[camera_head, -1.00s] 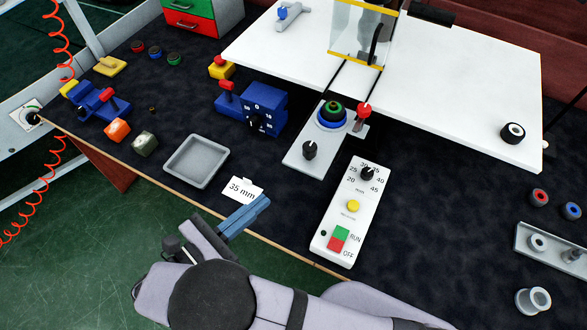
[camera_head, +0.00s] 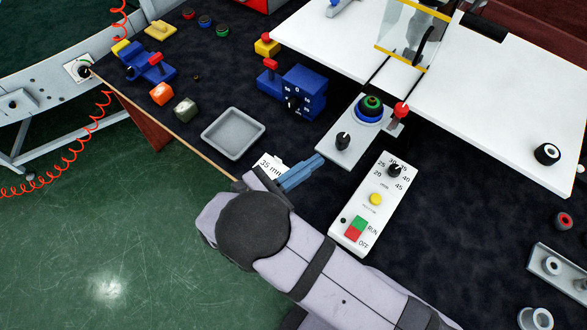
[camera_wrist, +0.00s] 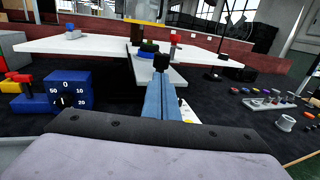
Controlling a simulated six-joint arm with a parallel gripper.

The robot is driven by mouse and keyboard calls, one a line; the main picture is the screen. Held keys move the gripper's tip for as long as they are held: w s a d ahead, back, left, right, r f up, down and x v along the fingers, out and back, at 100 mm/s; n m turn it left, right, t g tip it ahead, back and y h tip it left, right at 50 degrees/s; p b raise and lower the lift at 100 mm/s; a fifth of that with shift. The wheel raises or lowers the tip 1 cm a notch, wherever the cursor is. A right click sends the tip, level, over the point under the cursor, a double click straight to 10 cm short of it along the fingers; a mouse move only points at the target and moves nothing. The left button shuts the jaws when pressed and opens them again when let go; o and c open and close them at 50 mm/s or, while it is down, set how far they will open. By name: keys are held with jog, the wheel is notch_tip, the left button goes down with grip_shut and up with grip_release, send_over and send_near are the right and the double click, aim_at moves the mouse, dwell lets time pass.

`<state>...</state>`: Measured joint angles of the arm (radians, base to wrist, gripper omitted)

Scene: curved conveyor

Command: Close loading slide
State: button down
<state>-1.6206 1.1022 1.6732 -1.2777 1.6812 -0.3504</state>
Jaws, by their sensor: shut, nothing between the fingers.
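What appears to be the loading slide is a pale grey plate (camera_head: 352,148) sticking out from the white table on two dark rails. It carries a stack of blue, green and black rings (camera_head: 370,108) and an upright black knob (camera_head: 343,141) near its front end. A red-knobbed lever (camera_head: 401,110) stands beside it. My gripper (camera_head: 318,160) has blue fingers, shut and empty, apart from the slide and in front of its black knob. In the wrist view the fingers (camera_wrist: 160,86) point toward the black knob (camera_wrist: 161,62), partly covering the slide.
A control panel (camera_head: 377,198) with dial and RUN/OFF switch lies right of my gripper. A blue dial box (camera_head: 300,92) and grey tray (camera_head: 234,133) lie to the left. A 35 mm card (camera_head: 270,166) is partly behind the fingers. The white table (camera_head: 500,130) has a clear guard.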

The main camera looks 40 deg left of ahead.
aim_at(316, 148)
jog(key=p+x, duration=0.1)
jog(key=x, duration=0.2)
jog(key=shift+w+r+p, duration=0.15)
jog(key=shift+w+p, duration=0.1)
jog(key=shift+p, duration=0.15)
jog(key=shift+w+d, duration=0.2)
jog(key=shift+w, duration=0.35)
jog(key=w+b, duration=0.4)
jog(key=w, duration=0.9)
jog(key=shift+w, duration=0.35)
jog(key=shift+s+a, duration=0.1)
jog(key=shift+s, duration=0.1)
jog(key=b+v, duration=0.1)
jog(key=v, duration=0.3)
jog(key=b+v, duration=0.1)
jog(key=v, duration=0.3)
jog(key=b+v, duration=0.2)
jog(key=v, duration=0.2)
jog(key=shift+s+f, duration=0.2)
jog(key=shift+f, duration=0.05)
jog(key=shift+s+a+r, duration=0.1)
jog(key=shift+s+a, duration=0.1)
jog(key=shift+s, duration=0.45)
